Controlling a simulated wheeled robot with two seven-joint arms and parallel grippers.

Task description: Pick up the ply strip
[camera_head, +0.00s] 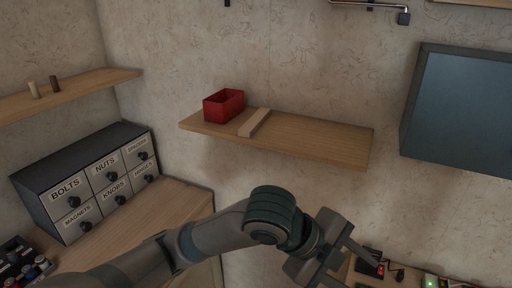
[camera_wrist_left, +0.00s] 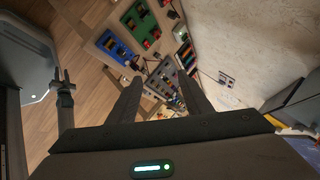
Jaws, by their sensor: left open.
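The ply strip (camera_head: 255,122) is a short pale wooden bar. It lies on the wooden wall shelf (camera_head: 310,136) in the head view, just right of a red bin (camera_head: 223,105). My left gripper (camera_head: 359,266) is below and to the right of the shelf in the head view, well apart from the strip. In the left wrist view my left gripper (camera_wrist_left: 160,92) is open with nothing between its fingers. The strip does not show in the left wrist view.
A drawer cabinet (camera_head: 88,181) with labelled drawers stands on a wooden counter at left. A grey-blue wall cabinet (camera_head: 462,108) is at right. Another shelf (camera_head: 95,89) with two small pegs is at upper left. The shelf right of the strip is bare.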

